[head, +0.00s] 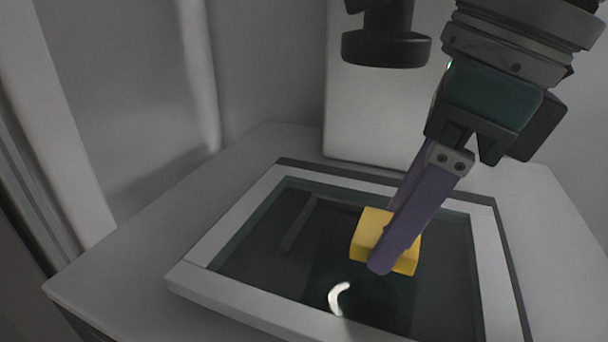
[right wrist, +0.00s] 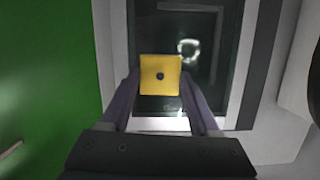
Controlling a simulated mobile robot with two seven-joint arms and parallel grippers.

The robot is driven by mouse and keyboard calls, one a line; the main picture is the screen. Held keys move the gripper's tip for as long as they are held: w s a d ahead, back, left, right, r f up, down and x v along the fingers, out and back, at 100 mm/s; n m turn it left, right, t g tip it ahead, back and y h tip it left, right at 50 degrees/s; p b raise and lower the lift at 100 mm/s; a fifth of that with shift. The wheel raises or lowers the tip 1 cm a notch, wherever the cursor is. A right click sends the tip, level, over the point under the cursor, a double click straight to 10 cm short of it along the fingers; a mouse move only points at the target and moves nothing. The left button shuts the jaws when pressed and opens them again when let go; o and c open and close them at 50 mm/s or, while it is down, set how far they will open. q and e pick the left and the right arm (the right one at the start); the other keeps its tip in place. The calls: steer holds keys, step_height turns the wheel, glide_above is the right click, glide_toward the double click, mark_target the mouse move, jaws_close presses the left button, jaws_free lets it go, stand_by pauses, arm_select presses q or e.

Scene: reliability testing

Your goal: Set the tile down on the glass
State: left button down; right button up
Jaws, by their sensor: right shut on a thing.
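The yellow tile (head: 372,234) is between the purple fingers of my right gripper (head: 388,232), which is shut on it. In the right wrist view the tile (right wrist: 160,75) shows a dark round spot at its centre, with a finger of my right gripper (right wrist: 163,98) on each side. The dark glass (head: 270,240) lies in a pale frame on the table, and the tile is over its right half. I cannot tell whether the tile touches the glass. The glass (right wrist: 188,20) also shows behind the tile in the right wrist view. My left gripper is not in view.
The pale frame (head: 225,292) has a raised rim around the glass. A grey table (head: 110,266) carries it, with bare room at the left. A pale panel (head: 385,115) stands behind. A green surface (right wrist: 45,80) fills the left of the right wrist view.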

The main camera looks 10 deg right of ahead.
mark_target(366, 225)
steer(key=shift+w+a+r, duration=0.1)
steer(key=shift+w+a, duration=0.3)
steer(key=shift+a, duration=0.2)
steer(key=shift+w+a, duration=0.4)
steer(key=shift+a, duration=0.2)
steer(key=shift+w+a+p, duration=0.1)
steer(key=shift+a+p, duration=0.05)
steer(key=shift+p, duration=0.15)
step_height(366, 225, down, 4)
steer(key=shift+r+p, duration=0.25)
steer(key=shift+p, duration=0.2)
steer(key=shift+f, duration=0.1)
steer(key=shift+f, duration=0.15)
steer(key=o, duration=1.4)
steer(key=shift+c, duration=0.2)
